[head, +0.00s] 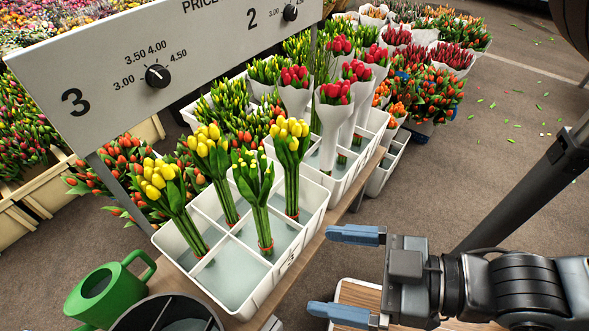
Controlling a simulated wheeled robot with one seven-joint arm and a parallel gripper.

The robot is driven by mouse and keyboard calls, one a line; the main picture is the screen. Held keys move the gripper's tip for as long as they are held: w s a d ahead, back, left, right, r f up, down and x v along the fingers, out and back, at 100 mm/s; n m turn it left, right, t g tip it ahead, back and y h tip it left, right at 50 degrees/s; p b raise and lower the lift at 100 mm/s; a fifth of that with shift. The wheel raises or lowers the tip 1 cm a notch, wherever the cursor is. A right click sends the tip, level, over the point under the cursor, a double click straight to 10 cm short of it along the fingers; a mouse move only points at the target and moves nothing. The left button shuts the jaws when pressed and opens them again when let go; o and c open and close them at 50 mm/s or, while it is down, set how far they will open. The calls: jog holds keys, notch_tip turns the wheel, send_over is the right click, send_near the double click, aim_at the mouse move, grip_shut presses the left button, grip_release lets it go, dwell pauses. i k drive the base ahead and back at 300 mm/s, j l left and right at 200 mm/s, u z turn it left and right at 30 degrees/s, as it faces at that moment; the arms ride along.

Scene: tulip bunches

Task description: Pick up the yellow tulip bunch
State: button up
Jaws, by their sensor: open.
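Three bunches with open yellow heads stand in a white divided crate (300,235): a left yellow tulip bunch (163,181), a middle yellow tulip bunch (211,150) and a right yellow tulip bunch (291,142). The left one leans to the left. A greener bunch with tight yellowish buds (254,178) stands in front of them. Red bands circle some stems. My gripper (328,272) is at the lower right, open and empty, its blue fingers pointing left. It is apart from the crate and to the right of every bunch.
A price sign (160,75) with dials stands over the back left of the crate. A green watering can (105,293) and a dark divided bucket (165,315) stand at the lower left. Red tulips in white wraps (330,130) fill the crate behind.

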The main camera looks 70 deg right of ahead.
aim_at(245, 168)
jog(key=k+l+u, duration=0.3)
jog(key=u, duration=0.2)
jog(key=k+l+u, duration=0.1)
jog(key=k+u, duration=0.4)
